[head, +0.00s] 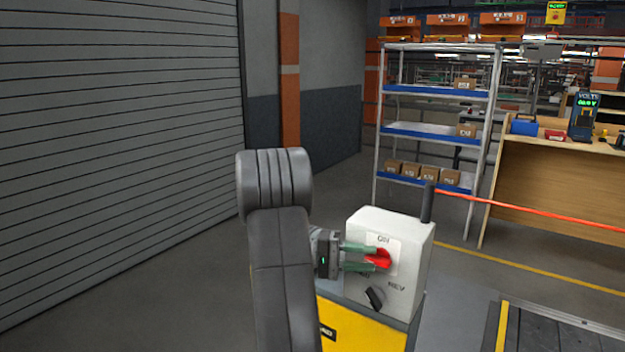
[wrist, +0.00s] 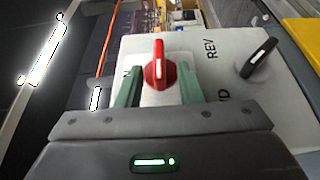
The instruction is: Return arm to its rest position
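My gripper (head: 370,258) is at the front of a white control box (head: 408,225). Its two green fingers stand apart, on either side of a red rotary knob (head: 381,257). In the wrist view, the red knob (wrist: 158,68) points up between the fingers of my gripper (wrist: 159,84), and the fingers look spread wider than its handle. Whether a finger touches the knob's round base I cannot tell. A black knob (wrist: 257,58) near the "REV" label sits to the right, clear of the fingers.
The box stands on a yellow-fronted base (head: 360,325). A dark post (head: 427,203) with a red barrier band (head: 530,211) is behind it. The conveyor (head: 560,332) is at lower right. A shelf rack (head: 435,133) and wooden bench (head: 545,180) stand behind. Floor at left is clear.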

